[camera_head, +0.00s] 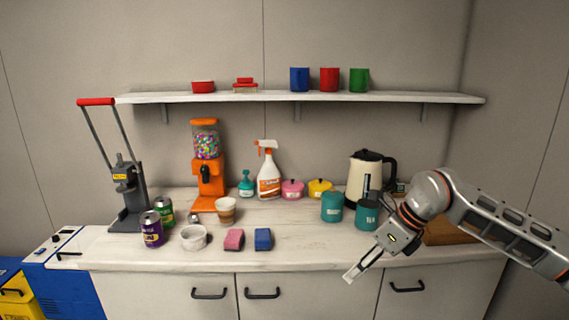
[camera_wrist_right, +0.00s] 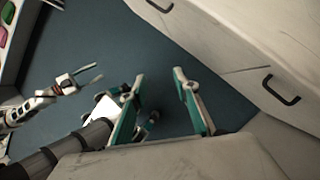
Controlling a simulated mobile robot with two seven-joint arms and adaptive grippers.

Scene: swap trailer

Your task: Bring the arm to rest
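My right arm comes in from the right in the head view, and its gripper (camera_head: 352,275) hangs in front of the counter's front edge, pointing down and to the left. In the right wrist view the two fingers of my right gripper (camera_wrist_right: 158,74) are spread apart with nothing between them. My left gripper (camera_wrist_right: 97,72) shows at the left of the right wrist view, small, with its fingers apart and empty. The left arm is not in the head view.
Cabinet doors (camera_head: 305,297) stand below. The dark floor (camera_wrist_right: 210,65) beneath the right gripper looks clear.

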